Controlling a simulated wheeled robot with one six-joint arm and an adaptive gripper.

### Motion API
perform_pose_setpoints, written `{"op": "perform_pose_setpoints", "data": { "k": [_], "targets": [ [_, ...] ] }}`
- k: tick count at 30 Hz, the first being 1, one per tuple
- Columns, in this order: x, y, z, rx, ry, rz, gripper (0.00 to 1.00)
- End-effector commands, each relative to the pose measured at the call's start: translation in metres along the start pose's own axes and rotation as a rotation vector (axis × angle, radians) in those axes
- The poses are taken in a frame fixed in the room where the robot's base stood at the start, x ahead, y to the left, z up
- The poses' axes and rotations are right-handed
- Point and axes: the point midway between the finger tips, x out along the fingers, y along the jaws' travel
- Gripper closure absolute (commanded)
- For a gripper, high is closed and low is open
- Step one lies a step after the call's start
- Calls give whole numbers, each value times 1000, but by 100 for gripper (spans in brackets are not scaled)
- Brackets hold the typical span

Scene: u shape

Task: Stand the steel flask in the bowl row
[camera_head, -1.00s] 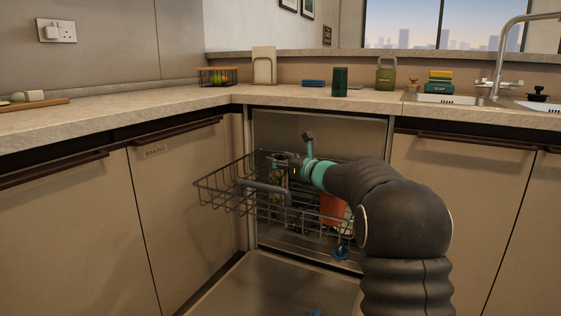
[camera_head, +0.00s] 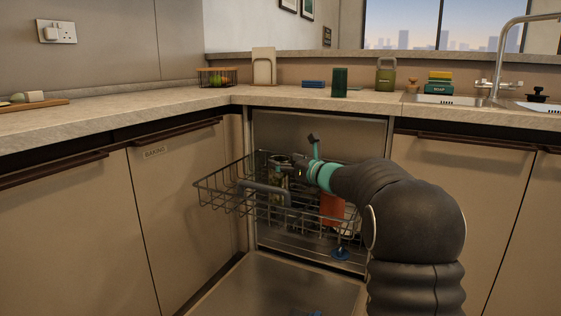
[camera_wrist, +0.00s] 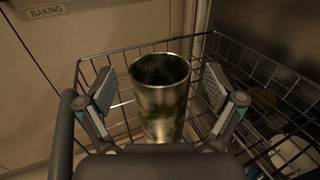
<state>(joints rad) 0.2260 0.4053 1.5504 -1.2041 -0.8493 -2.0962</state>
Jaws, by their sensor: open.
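The steel flask (camera_wrist: 161,95), a shiny open-topped cylinder, stands upright in the wire rack (camera_wrist: 125,50) in the wrist view. In the head view the flask (camera_head: 280,182) shows partly behind the wires of the pulled-out rack (camera_head: 225,190), towards its left part. My gripper (camera_wrist: 160,92) is open, with one finger on each side of the flask and visible gaps between. In the head view my gripper (camera_head: 291,167) is by the flask's top. The flask's base is hard to make out, and I cannot tell which row it stands in.
An orange item (camera_head: 332,208) and a white item are in the right part of the rack, partly hidden. The dishwasher door (camera_head: 275,285) lies open below. Cabinet fronts flank it closely. The worktop (camera_head: 290,97) above holds several items.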

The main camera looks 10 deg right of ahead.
Motion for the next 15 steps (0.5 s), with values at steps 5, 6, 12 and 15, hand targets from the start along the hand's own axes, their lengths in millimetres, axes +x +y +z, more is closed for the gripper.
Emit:
{"op": "perform_pose_setpoints", "data": {
  "k": [5, 6, 12, 15],
  "targets": [
    [-39, 0, -1, 0, 0, -3, 8],
    [-47, -1, 0, -1, 0, -3, 8],
    [-80, 0, -1, 0, 0, -2, 8],
    [-91, 0, 0, -1, 0, -1, 8]
  ]
}}
